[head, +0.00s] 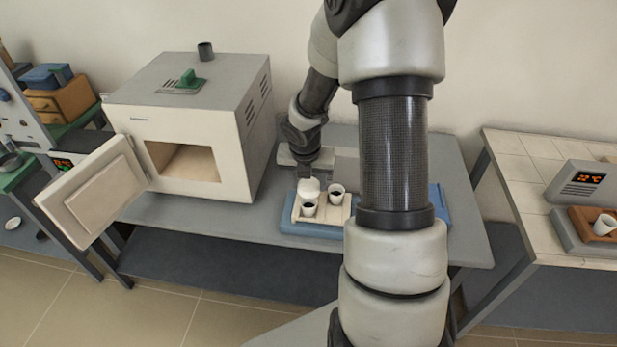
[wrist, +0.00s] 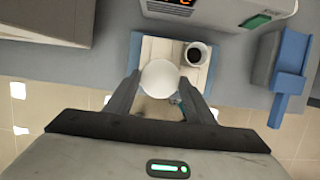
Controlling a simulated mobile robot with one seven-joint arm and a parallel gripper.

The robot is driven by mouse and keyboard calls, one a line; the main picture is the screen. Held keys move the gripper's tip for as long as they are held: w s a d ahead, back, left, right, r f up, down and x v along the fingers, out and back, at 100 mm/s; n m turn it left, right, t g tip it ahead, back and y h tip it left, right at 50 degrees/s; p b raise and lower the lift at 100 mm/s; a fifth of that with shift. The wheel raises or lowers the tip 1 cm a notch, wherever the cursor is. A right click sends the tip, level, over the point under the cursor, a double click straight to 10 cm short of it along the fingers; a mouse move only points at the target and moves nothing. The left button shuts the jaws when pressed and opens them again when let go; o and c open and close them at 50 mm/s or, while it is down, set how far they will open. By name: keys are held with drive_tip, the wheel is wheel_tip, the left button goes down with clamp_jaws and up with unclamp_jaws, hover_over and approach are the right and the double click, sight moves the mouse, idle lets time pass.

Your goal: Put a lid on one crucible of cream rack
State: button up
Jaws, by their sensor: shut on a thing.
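My gripper (head: 308,176) is shut on a white round lid (head: 309,188), held flat between the two fingers. The lid also shows in the wrist view (wrist: 159,77). The cream rack (head: 326,217) lies below it. One white crucible (head: 308,208) stands at the rack's left, just in front of and below the lid in the head view. Another open crucible (head: 337,194) with a dark inside stands to its right; it shows uncovered in the wrist view (wrist: 196,54). The lid hides what is directly under it in the wrist view, so I cannot tell whether they touch.
The rack sits on a blue tray (head: 296,228) on a grey table (head: 190,215). A furnace (head: 230,115) with its door (head: 98,190) open stands to the left. A blue holder (wrist: 290,75) lies to the right in the wrist view. A tiled bench (head: 525,165) stands further right.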

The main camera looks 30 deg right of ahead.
sight(308, 197)
drive_tip(key=shift+f+n, duration=0.15)
drive_tip(key=shift+n, duration=0.15)
drive_tip(key=shift+f, duration=0.1)
drive_tip(key=shift+f+b, duration=2.8)
drive_tip(key=shift+b, duration=0.35)
drive_tip(key=o, duration=1.1)
drive_tip(key=shift+o, duration=0.4)
drive_tip(key=shift+r+p, duration=1.6)
drive_tip(key=shift+p, duration=0.55)
drive_tip(key=shift+r+p, duration=2.45)
drive_tip(key=shift+p, duration=0.15)
